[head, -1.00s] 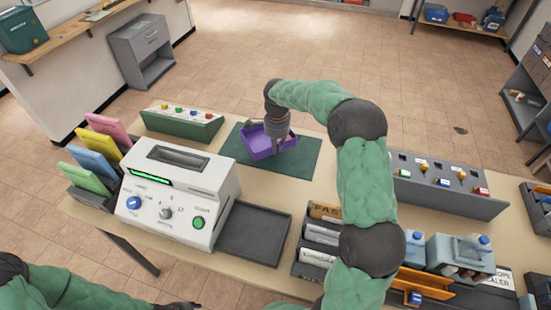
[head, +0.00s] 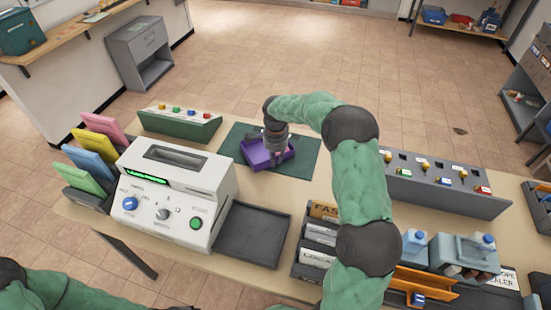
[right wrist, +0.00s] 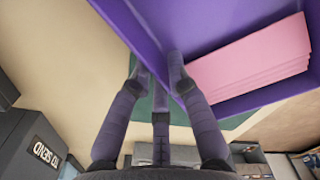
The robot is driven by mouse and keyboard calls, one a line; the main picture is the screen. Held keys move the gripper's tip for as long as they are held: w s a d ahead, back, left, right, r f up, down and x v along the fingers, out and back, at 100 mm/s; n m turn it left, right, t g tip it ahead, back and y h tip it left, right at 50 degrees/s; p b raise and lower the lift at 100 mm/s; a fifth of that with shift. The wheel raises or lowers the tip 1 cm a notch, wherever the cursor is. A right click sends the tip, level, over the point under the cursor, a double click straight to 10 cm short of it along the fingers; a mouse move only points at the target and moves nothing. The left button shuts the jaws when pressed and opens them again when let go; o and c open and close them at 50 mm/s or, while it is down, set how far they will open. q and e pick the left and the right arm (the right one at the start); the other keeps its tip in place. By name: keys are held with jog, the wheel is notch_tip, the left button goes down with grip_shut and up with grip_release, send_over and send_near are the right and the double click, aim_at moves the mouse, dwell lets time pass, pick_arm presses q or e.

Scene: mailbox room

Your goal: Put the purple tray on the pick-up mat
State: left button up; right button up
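The purple tray (head: 261,157) is over the green mat (head: 301,168) at the back middle of the table in the head view. Its underside looks low over the mat; contact is hard to tell. My right gripper (head: 274,150) reaches down at the tray. In the right wrist view, its fingertips (right wrist: 159,70) straddle a wall of the tray (right wrist: 132,28) and are closed on it. Pink envelopes (right wrist: 250,62) lie in the tray. Only a dark sliver of my left gripper (head: 178,307) shows at the bottom edge, so its fingers are hidden.
A white machine (head: 170,200) with a dark tray (head: 252,235) stands front left of the mat. A green box with coloured knobs (head: 180,125) is left of the mat. A grey switch panel (head: 445,190) is right. File holders (head: 317,245) stand in front.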

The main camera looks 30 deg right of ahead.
dwell(0.3)
notch_tip(320, 180, up, 12)
jog(key=p, duration=0.3)
jog(key=shift+r, duration=0.15)
jog(key=shift+r, duration=0.1)
dwell(0.5)
